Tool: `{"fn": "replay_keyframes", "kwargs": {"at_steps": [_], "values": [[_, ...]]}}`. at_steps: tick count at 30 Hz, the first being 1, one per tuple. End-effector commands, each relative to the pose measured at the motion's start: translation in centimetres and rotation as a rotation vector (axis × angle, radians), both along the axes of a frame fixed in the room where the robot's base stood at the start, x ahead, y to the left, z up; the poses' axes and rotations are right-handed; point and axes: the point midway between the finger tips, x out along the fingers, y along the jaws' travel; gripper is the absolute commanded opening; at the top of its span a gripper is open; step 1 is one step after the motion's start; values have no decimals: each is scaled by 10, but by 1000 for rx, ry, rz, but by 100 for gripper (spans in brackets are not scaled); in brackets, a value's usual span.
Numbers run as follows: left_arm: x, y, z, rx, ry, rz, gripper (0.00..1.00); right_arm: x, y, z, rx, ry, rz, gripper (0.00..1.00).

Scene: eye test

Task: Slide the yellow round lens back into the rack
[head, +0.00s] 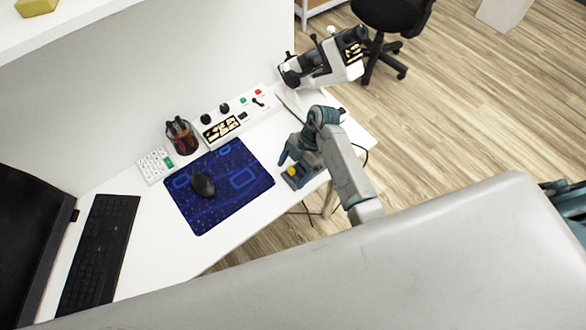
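A small yellow round thing (292,171), which looks like the yellow lens, shows at a small grey-blue block (302,181) near the right edge of the white table. The block may be the rack; I cannot tell whether the yellow lens sits in it or just above it. My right gripper (290,160) points down and left directly over them, its teal fingers close to the yellow lens. The gripper hides part of the block, and I cannot tell whether its fingers touch or hold the lens. My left gripper is not in view.
A blue mat (245,205) with a black mouse (203,184) lies left of the gripper. Behind stand a control panel (243,112), a pen cup (181,136), a calculator (155,164) and a white instrument (335,66). A keyboard (100,245) lies left. The white table (160,240) is bare in front.

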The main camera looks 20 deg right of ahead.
Motion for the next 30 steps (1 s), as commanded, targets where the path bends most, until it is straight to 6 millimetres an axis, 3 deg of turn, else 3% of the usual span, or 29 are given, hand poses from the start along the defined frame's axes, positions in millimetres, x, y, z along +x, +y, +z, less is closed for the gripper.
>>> {"fn": "replay_keyframes", "kwargs": {"at_steps": [11, 22, 24, 30], "values": [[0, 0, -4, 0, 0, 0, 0, 3, -6, 8, -1, -4, -2, 78], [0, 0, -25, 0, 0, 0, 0, 15, -41, 68, -3, -4, 1, 78], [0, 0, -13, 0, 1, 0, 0, 16, -45, 84, -1, -3, 0, 78], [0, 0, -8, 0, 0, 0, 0, 18, -52, 93, -1, 0, -1, 78]]}}
